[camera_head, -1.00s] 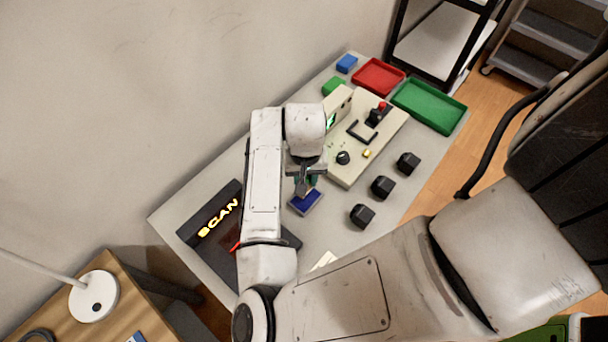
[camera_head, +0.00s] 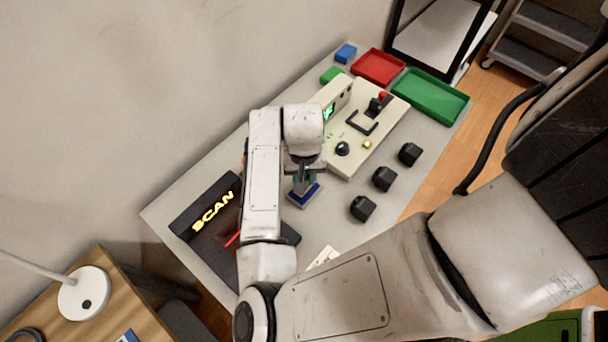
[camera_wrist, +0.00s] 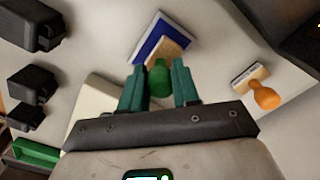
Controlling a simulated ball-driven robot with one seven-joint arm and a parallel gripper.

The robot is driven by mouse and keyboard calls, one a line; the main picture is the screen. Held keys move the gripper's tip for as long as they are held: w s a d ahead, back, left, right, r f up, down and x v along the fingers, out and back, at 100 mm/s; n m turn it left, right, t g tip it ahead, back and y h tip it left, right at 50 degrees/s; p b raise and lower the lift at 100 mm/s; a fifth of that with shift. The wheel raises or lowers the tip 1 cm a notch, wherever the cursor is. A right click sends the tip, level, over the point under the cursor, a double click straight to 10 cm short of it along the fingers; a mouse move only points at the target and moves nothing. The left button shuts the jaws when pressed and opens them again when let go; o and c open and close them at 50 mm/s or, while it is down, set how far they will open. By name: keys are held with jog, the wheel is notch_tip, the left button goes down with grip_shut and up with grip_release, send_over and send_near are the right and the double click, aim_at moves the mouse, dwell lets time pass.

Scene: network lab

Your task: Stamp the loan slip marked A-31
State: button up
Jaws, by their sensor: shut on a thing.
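My gripper (camera_wrist: 156,88) is shut on the green handle (camera_wrist: 158,77) of a stamp with a pale wooden base (camera_wrist: 168,48). The stamp is over the blue ink pad (camera_wrist: 151,32); I cannot tell whether it touches. In the head view my gripper (camera_head: 304,172) is just above the same pad (camera_head: 304,201). A second stamp with an orange handle (camera_wrist: 266,98) lies to the right in the wrist view. A pale slip-like piece (camera_head: 322,258) shows partly behind my arm in the head view. No A-31 mark is readable.
A black scanner marked SCAN (camera_head: 212,212) is at the left. A beige console (camera_head: 365,137) with a red-topped lever stands behind the pad. Three black blocks (camera_head: 384,179) stand at the right. Red (camera_head: 379,67) and green (camera_head: 430,96) trays are at the far end.

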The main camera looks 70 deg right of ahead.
jog(key=shift+f, duration=0.6)
dwell(1.6)
notch_tip(320, 180, up, 7)
jog(key=p, duration=0.6)
jog(key=shift+r, duration=0.1)
jog(key=shift+a, duration=0.1)
dwell(0.3)
